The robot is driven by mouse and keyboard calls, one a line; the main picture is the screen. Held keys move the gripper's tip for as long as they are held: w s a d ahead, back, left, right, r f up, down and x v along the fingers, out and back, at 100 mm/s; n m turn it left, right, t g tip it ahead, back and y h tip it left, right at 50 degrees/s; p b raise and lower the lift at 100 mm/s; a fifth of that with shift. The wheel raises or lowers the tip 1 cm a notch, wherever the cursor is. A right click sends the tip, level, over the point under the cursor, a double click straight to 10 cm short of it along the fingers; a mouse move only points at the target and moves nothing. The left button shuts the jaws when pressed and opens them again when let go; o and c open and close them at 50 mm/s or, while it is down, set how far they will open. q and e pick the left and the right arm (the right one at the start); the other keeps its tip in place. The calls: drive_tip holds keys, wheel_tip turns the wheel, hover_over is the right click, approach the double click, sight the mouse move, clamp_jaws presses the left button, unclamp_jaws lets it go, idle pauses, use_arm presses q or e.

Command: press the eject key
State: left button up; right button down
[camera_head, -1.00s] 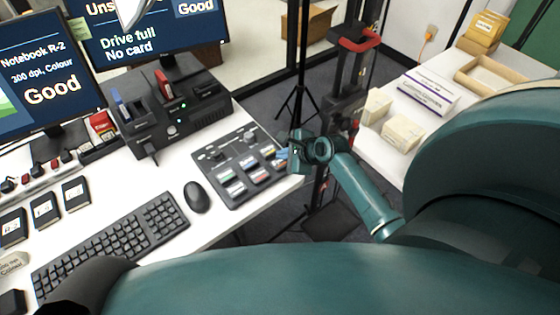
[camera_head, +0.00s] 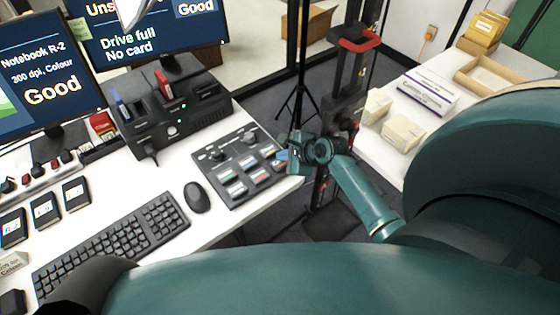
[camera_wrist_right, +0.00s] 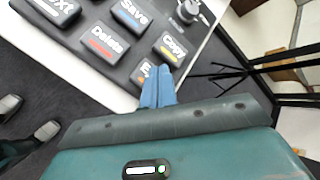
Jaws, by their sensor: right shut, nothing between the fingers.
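A dark key panel (camera_head: 213,157) lies at the desk's right edge, with two rows of labelled keys. In the right wrist view I read Save (camera_wrist_right: 130,15), Delete (camera_wrist_right: 104,42) and Copy (camera_wrist_right: 171,48). An orange-striped key (camera_wrist_right: 143,74) at the row's near end is partly hidden by my fingers; its label is not fully readable. My right gripper (camera_head: 282,155) is shut and empty, its blue fingertips at that corner of the panel; the fingertips also show in the right wrist view (camera_wrist_right: 159,78). They overlap this key's edge in view; I cannot tell if they touch it. My left gripper is out of view.
A black card-drive unit (camera_head: 180,120) stands behind the panel. A mouse (camera_head: 197,197) and keyboard (camera_head: 110,240) are to its left. The screens (camera_head: 150,25) read "Drive full, No card". A tripod (camera_head: 298,95) and a side table with boxes (camera_head: 428,93) are to the right.

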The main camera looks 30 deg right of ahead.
drive_tip(key=shift+f, duration=0.7)
idle(0.9)
drive_tip(key=shift+r+p, duration=0.6)
drive_tip(key=shift+r, duration=0.3)
drive_tip(key=shift+r, duration=2.5)
